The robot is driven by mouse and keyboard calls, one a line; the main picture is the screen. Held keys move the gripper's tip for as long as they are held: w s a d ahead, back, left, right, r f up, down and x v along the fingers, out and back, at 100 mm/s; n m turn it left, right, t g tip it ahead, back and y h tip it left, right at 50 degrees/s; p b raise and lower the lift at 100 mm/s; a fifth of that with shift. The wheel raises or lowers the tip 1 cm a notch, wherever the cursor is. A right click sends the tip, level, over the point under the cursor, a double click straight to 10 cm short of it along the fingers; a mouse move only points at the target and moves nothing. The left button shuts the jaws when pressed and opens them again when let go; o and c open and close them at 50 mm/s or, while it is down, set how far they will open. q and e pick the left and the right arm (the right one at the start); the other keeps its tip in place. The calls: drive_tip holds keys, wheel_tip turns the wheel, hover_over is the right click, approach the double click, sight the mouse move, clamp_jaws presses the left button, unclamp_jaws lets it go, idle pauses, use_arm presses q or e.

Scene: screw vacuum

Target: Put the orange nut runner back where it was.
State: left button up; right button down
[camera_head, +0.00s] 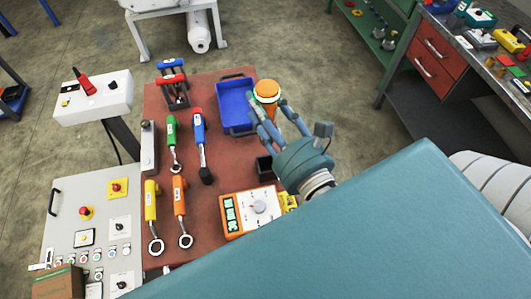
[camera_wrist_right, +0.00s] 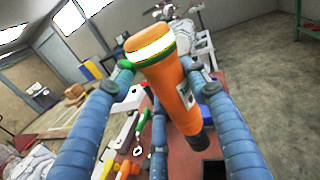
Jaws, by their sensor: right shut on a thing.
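The orange nut runner (camera_head: 267,88) is held upright in my right gripper (camera_head: 268,107), above the table's right edge by the blue bin. In the right wrist view the nut runner (camera_wrist_right: 178,92) stands tilted between the blue fingers of my right gripper (camera_wrist_right: 160,66), which are shut around its body. Its orange cap and pale ring face the camera, and its dark lower end points down toward the table. A small black open holder (camera_head: 265,167) stands on the red table top (camera_head: 222,178), below the gripper in the head view. My left gripper is not in view.
A blue bin (camera_head: 236,107) stands at the table's back right. An orange meter box (camera_head: 250,209) sits at the front right. Green (camera_head: 172,135), blue (camera_head: 199,130), yellow (camera_head: 151,205) and orange (camera_head: 179,198) wrenches lie to the left. A control panel (camera_head: 98,215) borders the left side.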

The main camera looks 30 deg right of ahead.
wheel_tip(320, 180, down, 12)
drive_tip(key=b, duration=0.5)
drive_tip(key=shift+f, duration=0.5)
wheel_tip(320, 180, down, 4)
drive_tip(key=shift+r+b, duration=0.15)
drive_tip(key=shift+b, duration=0.6)
